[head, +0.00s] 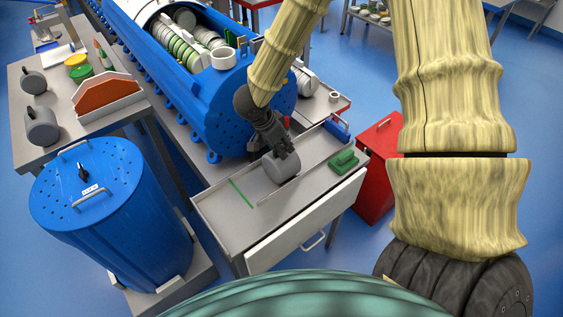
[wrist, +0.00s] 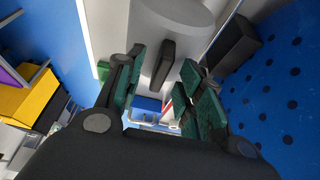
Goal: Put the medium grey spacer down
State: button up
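A grey round spacer (head: 281,167) is at the grey bench top (head: 222,212), below my gripper (head: 279,146). It appears to rest on the bench, but its underside is hidden. In the wrist view the spacer (wrist: 180,22) lies beyond the fingertips, with its dark handle (wrist: 163,64) between them. My gripper (wrist: 160,82) has its two green-padded fingers apart, with a visible gap beside the handle. Two more grey spacers, one (head: 34,82) behind the other (head: 41,126), lie on the left table.
A green block (head: 343,162) and a blue item (head: 337,127) sit at the bench's right side. The large blue drum (head: 222,110) stands close behind my gripper. A lidded blue tub (head: 110,215) stands left; a red bin (head: 378,170) stands right. The bench's front left is mostly clear.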

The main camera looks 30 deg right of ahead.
jog(key=shift+c, duration=0.3)
grip_shut()
dwell(0.4)
